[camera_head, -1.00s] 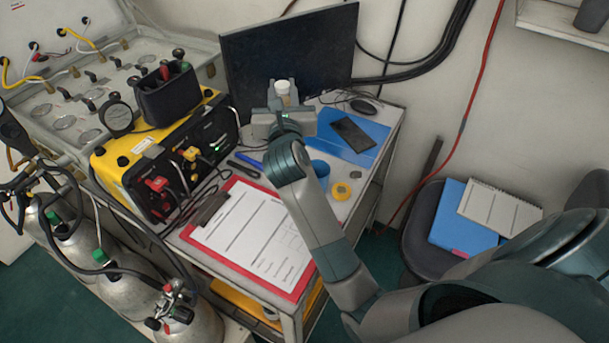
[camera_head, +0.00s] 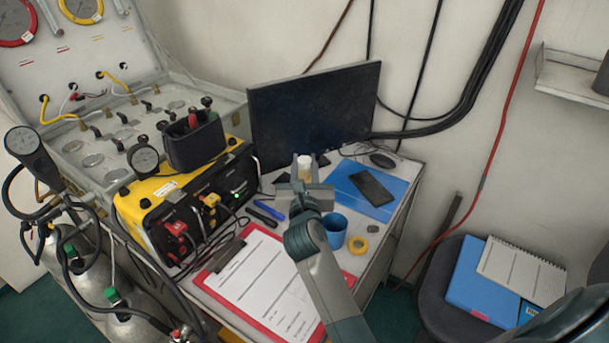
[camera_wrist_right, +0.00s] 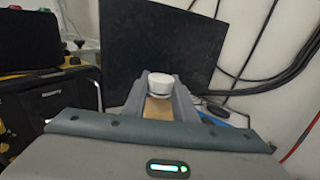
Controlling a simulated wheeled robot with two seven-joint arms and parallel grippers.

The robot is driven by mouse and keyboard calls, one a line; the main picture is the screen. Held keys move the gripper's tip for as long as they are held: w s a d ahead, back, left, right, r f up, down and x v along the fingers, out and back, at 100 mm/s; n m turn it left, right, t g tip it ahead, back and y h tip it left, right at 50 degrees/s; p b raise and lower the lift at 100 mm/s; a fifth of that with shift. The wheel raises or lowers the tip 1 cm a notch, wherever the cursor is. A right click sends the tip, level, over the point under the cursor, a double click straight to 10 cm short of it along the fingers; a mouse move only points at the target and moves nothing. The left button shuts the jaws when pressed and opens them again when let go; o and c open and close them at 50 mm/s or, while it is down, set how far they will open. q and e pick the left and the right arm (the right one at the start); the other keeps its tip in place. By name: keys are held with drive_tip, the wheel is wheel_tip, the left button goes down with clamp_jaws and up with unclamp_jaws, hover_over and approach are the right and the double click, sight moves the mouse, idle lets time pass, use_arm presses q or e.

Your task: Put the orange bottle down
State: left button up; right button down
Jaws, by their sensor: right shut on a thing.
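The orange bottle shows mostly as a white cap (camera_head: 305,161) in the head view, in front of the dark monitor. In the right wrist view its white cap (camera_wrist_right: 160,84) and a tan-orange strip of its body (camera_wrist_right: 158,108) stand upright between the fingers. My right gripper (camera_head: 305,172) is shut on the bottle, over the cart top near the monitor's foot. The bottle's base is hidden behind the gripper, so I cannot tell whether it touches the cart top. My left gripper is not in view.
The cart top holds a blue cup (camera_head: 335,232), yellow tape (camera_head: 357,245), a phone (camera_head: 372,187) on a blue folder (camera_head: 397,193), a red clipboard (camera_head: 209,275) and pens. The monitor (camera_head: 315,110) stands behind; a yellow unit (camera_head: 160,190) stands left.

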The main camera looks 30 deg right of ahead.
sight(304, 176)
drive_tip(key=shift+f, duration=1.95)
drive_tip(key=c, duration=1.4)
unclamp_jaws()
drive_tip(key=shift+c, duration=0.2)
drive_tip(key=shift+s+a, duration=0.3)
drive_tip(key=shift+s, duration=0.25)
drive_tip(key=b+v, duration=0.3)
drive_tip(key=v, duration=0.8)
